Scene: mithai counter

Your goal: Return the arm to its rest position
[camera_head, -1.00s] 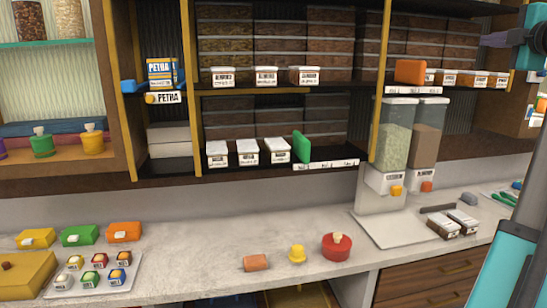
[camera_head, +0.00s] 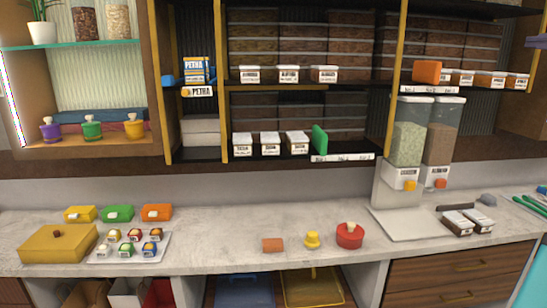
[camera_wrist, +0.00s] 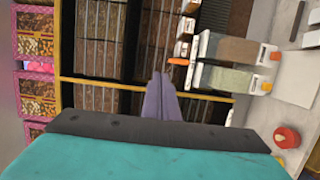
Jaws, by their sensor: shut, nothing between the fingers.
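My gripper (camera_wrist: 160,97) shows in the wrist view, its two purple-grey fingers together and nothing between them. It is in the air in front of the shelves, apart from everything on them.
The counter (camera_head: 215,240) carries a yellow box (camera_head: 58,245), a tray of small jars (camera_head: 100,252), an orange block (camera_head: 272,245), a yellow piece (camera_head: 312,241) and a red pot (camera_head: 350,236). Dispensers (camera_head: 408,140) stand at right. The shelves (camera_head: 300,85) rise behind.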

